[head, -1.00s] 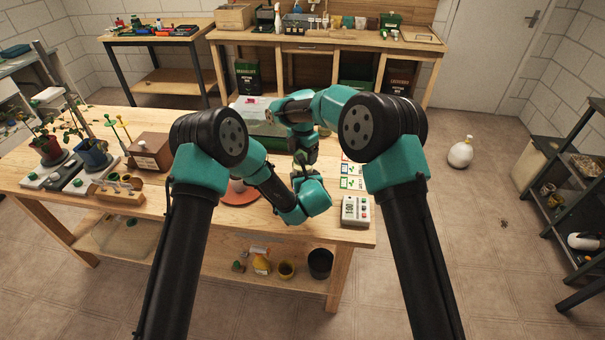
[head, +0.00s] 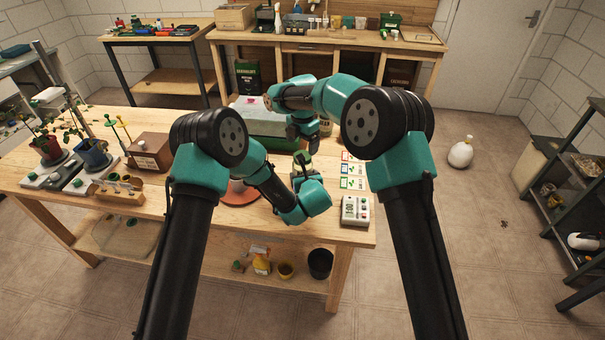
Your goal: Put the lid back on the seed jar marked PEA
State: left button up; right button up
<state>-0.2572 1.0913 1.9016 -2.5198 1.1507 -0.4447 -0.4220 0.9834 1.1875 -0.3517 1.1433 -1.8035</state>
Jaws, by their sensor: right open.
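My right gripper (head: 303,146) is open on the work table, pointing down just above a small green lid-like top (head: 302,157). A gap seems to show between them. The green top is just beyond my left gripper (head: 304,174). What it sits on is mostly hidden by my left gripper and wrist, and I cannot read any PEA mark. I cannot tell whether the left fingers are closed on a jar there.
Behind my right gripper is a green tray with a clear cover (head: 262,126). A grey timer (head: 355,210) and seed cards (head: 352,170) lie at the right. A wooden box (head: 150,151) and potted seedlings (head: 92,154) stand at the left. A terracotta disc (head: 238,194) lies mid-table.

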jog(key=shift+r, duration=0.1)
jog(key=shift+c, duration=0.4)
jog(key=shift+r+m, duration=1.2)
jog(key=shift+r, duration=0.35)
jog(key=shift+f, duration=0.1)
jog(key=shift+f, duration=3.95)
